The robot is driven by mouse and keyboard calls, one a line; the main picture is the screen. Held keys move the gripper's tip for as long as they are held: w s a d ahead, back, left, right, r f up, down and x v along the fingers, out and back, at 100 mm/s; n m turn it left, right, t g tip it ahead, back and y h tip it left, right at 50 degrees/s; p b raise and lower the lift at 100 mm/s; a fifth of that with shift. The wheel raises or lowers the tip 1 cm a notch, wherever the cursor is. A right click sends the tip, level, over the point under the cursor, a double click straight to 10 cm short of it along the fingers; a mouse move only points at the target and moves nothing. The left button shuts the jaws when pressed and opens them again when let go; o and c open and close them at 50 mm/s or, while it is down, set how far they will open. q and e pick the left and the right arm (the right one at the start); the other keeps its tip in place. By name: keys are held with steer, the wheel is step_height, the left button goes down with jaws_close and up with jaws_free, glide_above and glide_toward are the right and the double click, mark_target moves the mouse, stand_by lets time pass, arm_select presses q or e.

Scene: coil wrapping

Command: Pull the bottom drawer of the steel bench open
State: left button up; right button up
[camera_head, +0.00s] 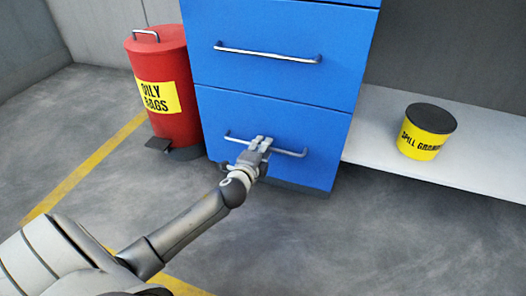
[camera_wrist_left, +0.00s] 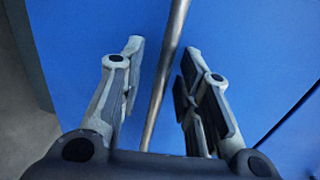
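The bottom drawer (camera_head: 222,108) of the bench has a blue front that looks flush with the drawer above. Its grey bar handle (camera_head: 290,152) runs across the front. My left gripper (camera_head: 261,143) is at the middle of this handle. In the left wrist view, the handle (camera_wrist_left: 160,88) passes between the two fingers of my left gripper (camera_wrist_left: 163,48), with a gap visible on each side. The fingers are open around the bar and do not grip it. My right gripper is in neither view.
An upper blue drawer (camera_head: 275,28) with its own handle (camera_head: 268,54) is above. A red oily-rags bin (camera_head: 175,60) with a pedal stands close at the left. A yellow tub (camera_head: 425,135) sits on a pale low shelf (camera_head: 370,135) at the right. The floor in front (camera_head: 340,240) is clear.

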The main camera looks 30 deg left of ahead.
arm_select(q)
steer(key=shift+w+a, duration=0.1)
steer(key=shift+w, duration=0.3)
jaws_close()
steer(key=shift+f, duration=0.1)
